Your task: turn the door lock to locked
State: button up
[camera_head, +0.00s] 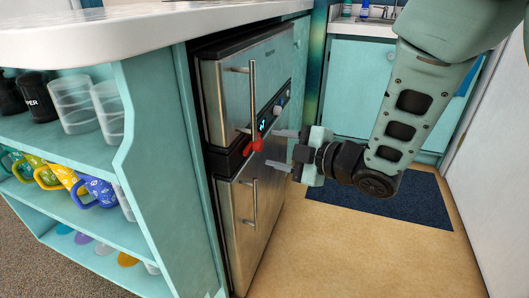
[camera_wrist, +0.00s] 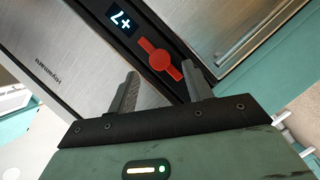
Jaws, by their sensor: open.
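The lock appears to be a red knob (camera_head: 254,143) on the dark strip between the upper and lower steel doors of the fridge unit. In the wrist view the red knob (camera_wrist: 160,60) has a round middle with two tabs, lying diagonally in the picture. My gripper (camera_head: 277,150) is open and empty, just right of the knob in the head view, with its fingers pointing at it. In the wrist view my gripper (camera_wrist: 161,72) has one fingertip to each side of the knob's lower tab. I cannot tell whether either finger touches it.
A small lit display (camera_wrist: 122,20) is beside the knob. Vertical bar handles stand out from the upper door (camera_head: 252,95) and lower door (camera_head: 254,203). A shelf (camera_head: 95,225) with mugs and cups is at left. The floor (camera_head: 350,250) before the unit is clear.

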aim_at(262, 145)
jog(key=shift+b+x, duration=0.4)
jog(key=shift+x, duration=1.85)
jog(key=c, duration=1)
jog(key=shift+o, duration=0.2)
